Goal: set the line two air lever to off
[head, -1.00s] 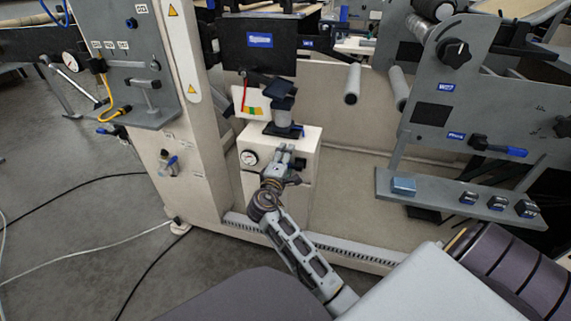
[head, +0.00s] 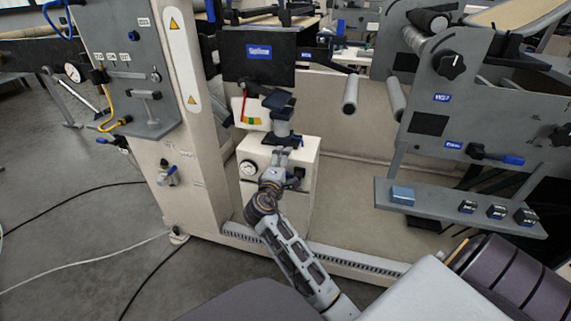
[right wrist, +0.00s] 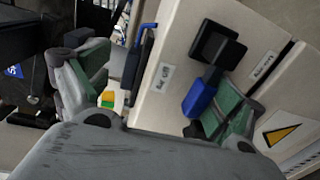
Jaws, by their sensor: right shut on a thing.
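The lever is a blue handle (right wrist: 200,97) on a black pivot (right wrist: 212,45), fixed to the front of a cream box (head: 298,160). In the head view the black pivot (head: 299,172) shows at the right of the box front, and my gripper hides the handle. My right gripper (head: 281,157) is at the box front. In the right wrist view its green-padded fingers (right wrist: 155,95) look well apart, with the blue handle against the right-hand pad. My left gripper is out of view.
A cream upright (head: 187,190) with another blue-handled valve (head: 170,172) is left. A grey shelf (head: 450,212) juts out right.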

